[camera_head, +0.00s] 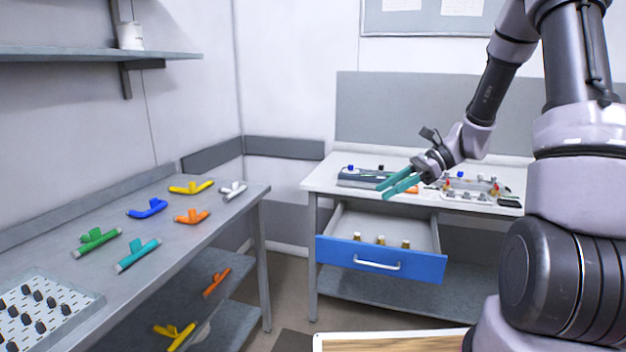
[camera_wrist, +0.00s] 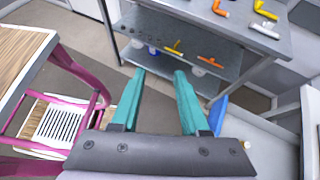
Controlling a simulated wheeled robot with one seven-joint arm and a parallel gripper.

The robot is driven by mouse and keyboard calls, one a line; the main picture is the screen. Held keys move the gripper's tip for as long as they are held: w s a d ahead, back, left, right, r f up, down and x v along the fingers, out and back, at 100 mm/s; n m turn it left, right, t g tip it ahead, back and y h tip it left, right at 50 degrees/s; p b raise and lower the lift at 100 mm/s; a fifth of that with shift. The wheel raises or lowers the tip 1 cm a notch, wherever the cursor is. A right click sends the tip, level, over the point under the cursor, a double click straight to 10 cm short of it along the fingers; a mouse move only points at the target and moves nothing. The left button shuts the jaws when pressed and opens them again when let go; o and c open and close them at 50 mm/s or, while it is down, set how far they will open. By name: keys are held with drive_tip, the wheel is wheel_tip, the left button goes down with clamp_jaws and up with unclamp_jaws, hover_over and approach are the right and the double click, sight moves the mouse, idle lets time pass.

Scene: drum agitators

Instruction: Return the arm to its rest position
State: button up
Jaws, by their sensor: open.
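My gripper (camera_head: 398,184) has teal fingers and hangs in the air in front of the white workbench (camera_head: 322,185), above the open drawer. In the wrist view my gripper (camera_wrist: 158,92) shows its two fingers spread apart with nothing between them. My arm reaches from the right side of the head view, bent at the elbow, with the gripper pointing left and slightly down.
A blue-fronted drawer (camera_head: 345,254) is pulled out, with several small brass-coloured parts inside. The grey bench (camera_head: 190,238) at left holds several coloured T-shaped pieces and a perforated tray (camera_head: 75,307). A wood-topped table edge (camera_head: 345,343) lies at the bottom. Open floor shows between the benches.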

drive_tip(key=s+d+r+n+t+h, duration=0.3)
drive_tip(key=s+r+n+t+h, duration=0.1)
drive_tip(key=s+r, duration=0.4)
drive_tip(key=s+d+r+n+t+h, duration=0.3)
drive_tip(key=s+r+n, duration=0.5)
drive_tip(key=r, duration=0.4)
drive_tip(key=s+t+h, duration=0.1)
drive_tip(key=h, duration=0.1)
drive_tip(key=shift+n+h, duration=0.4)
